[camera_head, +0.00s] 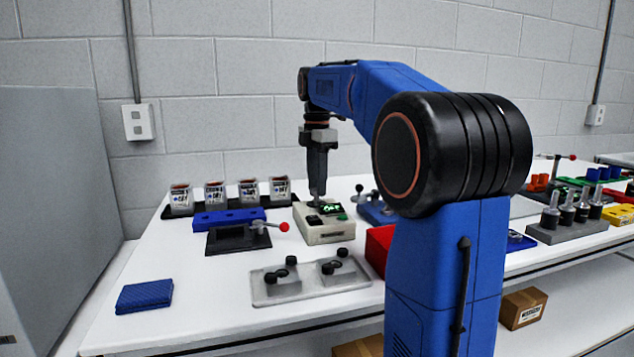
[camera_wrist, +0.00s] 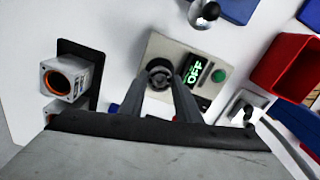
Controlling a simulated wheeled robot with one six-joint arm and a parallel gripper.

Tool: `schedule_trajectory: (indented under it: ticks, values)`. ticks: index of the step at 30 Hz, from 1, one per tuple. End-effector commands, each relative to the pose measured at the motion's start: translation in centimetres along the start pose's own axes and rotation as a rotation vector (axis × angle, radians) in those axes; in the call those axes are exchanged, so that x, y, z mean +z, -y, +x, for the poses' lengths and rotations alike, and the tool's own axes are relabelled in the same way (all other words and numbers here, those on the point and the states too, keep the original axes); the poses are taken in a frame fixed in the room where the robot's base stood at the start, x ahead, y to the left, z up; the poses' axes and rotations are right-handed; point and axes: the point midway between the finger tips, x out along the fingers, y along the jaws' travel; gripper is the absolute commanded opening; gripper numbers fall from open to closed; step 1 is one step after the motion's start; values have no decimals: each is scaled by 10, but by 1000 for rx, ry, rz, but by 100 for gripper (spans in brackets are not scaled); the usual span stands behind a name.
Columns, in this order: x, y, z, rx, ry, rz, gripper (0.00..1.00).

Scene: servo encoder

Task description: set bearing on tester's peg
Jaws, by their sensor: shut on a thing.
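The tester is a cream box (camera_head: 322,233) with a lit green display and a green button, near the middle of the table. It also shows in the wrist view (camera_wrist: 212,47). My gripper (camera_head: 317,194) points straight down over the tester's left part. In the wrist view its two fingers (camera_wrist: 159,82) stand either side of a dark round bearing (camera_wrist: 158,72), and it is shut on it. The bearing lies over the tester's top beside the display. The peg is hidden, so I cannot tell whether the bearing is around it or just above it.
A grey tray (camera_head: 310,283) with black round parts lies in front of the tester. A dark plate with a red-knobbed lever (camera_head: 238,239) and a blue block (camera_head: 229,218) are to the left. A red bin (camera_head: 379,247) is right. The front-left table is mostly clear.

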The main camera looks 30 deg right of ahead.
Motion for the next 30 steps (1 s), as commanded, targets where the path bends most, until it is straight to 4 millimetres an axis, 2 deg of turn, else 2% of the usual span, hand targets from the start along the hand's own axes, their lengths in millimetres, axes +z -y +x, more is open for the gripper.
schedule_trajectory:
  ticks: [27, 28, 30]
  values:
    - [0, 0, 13, 0, 0, 0, 7]
    - [0, 0, 13, 0, 0, 0, 33]
    - [0, 0, 13, 0, 0, 0, 49]
